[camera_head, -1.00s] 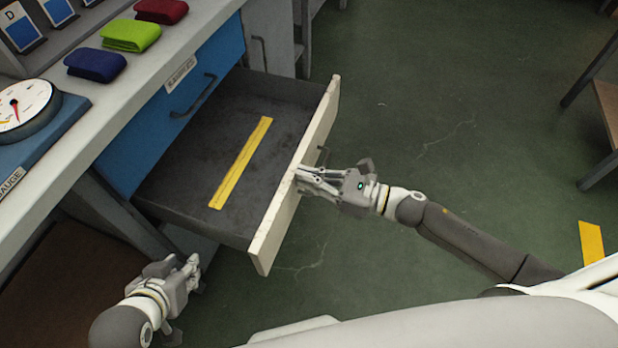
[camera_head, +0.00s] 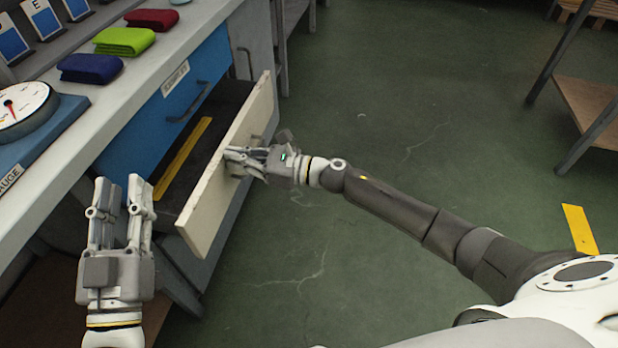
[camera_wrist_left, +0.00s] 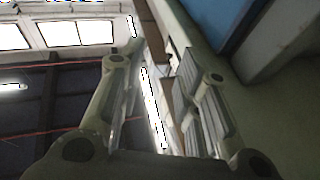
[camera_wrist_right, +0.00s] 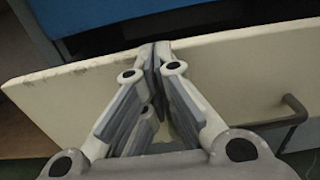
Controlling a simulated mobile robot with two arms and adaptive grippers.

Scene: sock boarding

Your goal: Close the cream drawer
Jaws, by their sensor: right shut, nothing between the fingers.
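The cream drawer front (camera_head: 222,185) stands part way out from the blue cabinet in the head view. Its dark inside and a yellow strip (camera_head: 185,158) show in the gap behind it. My right gripper (camera_head: 232,156) is shut and empty, its fingertips against the outer face of the cream front. In the right wrist view the closed fingertips (camera_wrist_right: 156,52) meet the cream panel (camera_wrist_right: 230,65) near its top edge, left of a dark handle (camera_wrist_right: 292,112). My left gripper (camera_head: 122,190) is open and empty, pointing up beside the counter at the lower left.
The blue drawer (camera_head: 150,125) above is closed. On the counter lie blue (camera_head: 90,68), green (camera_head: 124,41) and red (camera_head: 153,19) folded socks and a dial gauge (camera_head: 22,112). Green floor (camera_head: 400,130) is clear to the right, with a table (camera_head: 590,105) far right.

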